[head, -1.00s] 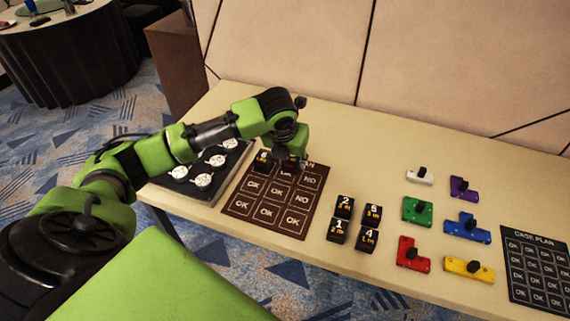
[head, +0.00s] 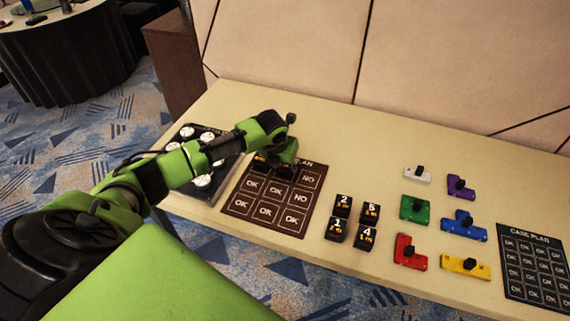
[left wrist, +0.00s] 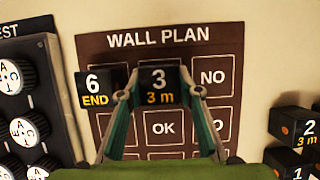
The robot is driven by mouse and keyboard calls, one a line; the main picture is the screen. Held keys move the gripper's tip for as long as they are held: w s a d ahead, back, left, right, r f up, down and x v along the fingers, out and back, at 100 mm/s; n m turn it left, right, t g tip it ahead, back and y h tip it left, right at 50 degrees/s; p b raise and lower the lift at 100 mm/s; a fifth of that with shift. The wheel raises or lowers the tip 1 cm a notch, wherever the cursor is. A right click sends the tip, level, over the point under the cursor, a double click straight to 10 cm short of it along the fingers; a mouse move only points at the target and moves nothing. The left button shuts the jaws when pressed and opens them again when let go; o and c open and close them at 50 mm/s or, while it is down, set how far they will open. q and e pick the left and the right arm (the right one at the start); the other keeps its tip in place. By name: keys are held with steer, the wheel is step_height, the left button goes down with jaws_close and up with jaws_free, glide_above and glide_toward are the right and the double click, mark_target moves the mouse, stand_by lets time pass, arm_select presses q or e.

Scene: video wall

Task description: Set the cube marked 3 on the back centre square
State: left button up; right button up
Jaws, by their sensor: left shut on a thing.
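The cube marked 3 (left wrist: 160,80) is black with a white 3 and "3 m" on it. My left gripper (left wrist: 162,96) is shut on it, one finger on each side. In the left wrist view the cube covers the back centre square of the brown wall plan board (left wrist: 222,40); I cannot tell whether its base touches the board. The cube marked 6 (left wrist: 95,88) is at the back left square, just left of cube 3. In the head view my left gripper (head: 282,172) is over the board's back row and mostly hides cube 3. My right gripper is not in view.
Cubes marked 2 (head: 343,205), 5 (head: 371,213), 1 (head: 337,230) and 4 (head: 366,236) stand right of the board. A panel with white dials (head: 203,181) lies to its left. Coloured blocks and a case plan board (head: 536,262) are further right.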

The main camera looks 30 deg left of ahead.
arm_select(q)
steer(key=shift+f, duration=0.1)
steer(key=o, duration=1.1)
steer(key=shift+o, duration=0.2)
steer(key=shift+s+r, duration=0.1)
steer(key=shift+r, duration=0.4)
steer(key=v, duration=1.1)
steer(key=shift+s+r, duration=0.1)
